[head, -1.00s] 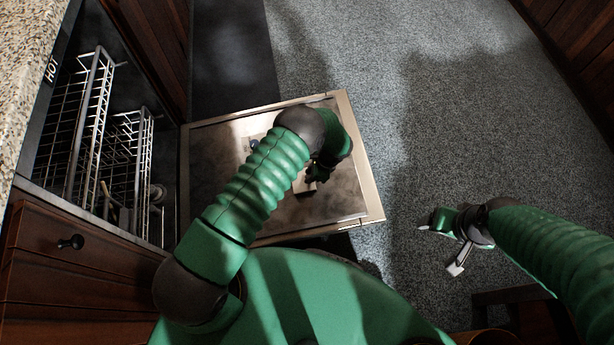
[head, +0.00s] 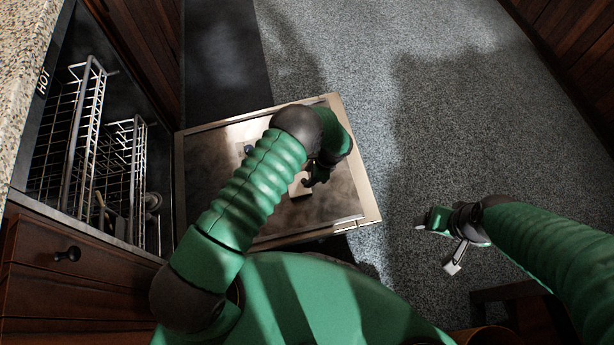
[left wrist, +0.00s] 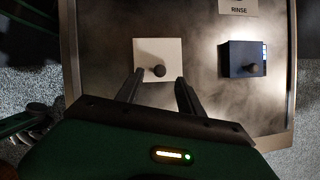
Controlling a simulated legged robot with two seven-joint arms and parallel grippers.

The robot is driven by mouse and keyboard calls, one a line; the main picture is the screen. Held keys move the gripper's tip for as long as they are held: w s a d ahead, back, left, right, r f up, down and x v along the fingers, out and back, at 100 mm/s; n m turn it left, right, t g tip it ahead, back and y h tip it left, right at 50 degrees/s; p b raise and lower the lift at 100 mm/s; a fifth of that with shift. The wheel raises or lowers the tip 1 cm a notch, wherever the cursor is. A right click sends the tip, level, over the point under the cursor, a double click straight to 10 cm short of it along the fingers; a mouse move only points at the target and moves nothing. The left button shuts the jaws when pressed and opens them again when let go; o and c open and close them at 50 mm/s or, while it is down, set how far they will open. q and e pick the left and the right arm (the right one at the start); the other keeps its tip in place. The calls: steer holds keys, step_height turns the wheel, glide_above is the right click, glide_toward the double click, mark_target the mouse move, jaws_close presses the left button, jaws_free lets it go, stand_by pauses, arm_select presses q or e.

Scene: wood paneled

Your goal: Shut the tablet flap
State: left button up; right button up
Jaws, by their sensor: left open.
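The dishwasher door (head: 215,195) is folded down flat. On its inner face is a pale square plate (left wrist: 147,48) with a dark round knob (left wrist: 158,70); the plate also shows in the head view (head: 300,190). I take this plate as the tablet flap, but see no label on it. My right gripper (head: 436,242) is open and empty above the floor.
The dishwasher racks (head: 95,150) stand in the open cavity at left, below a speckled counter (head: 25,70). A wooden drawer with a dark knob (head: 67,254) is at lower left. Grey carpet (head: 350,60) beyond the door is clear.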

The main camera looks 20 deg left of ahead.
arm_select(q)
steer(key=p+v, duration=0.4)
steer(key=v, duration=0.9)
steer(key=shift+r, duration=0.2)
steer(key=shift+d, duration=0.1)
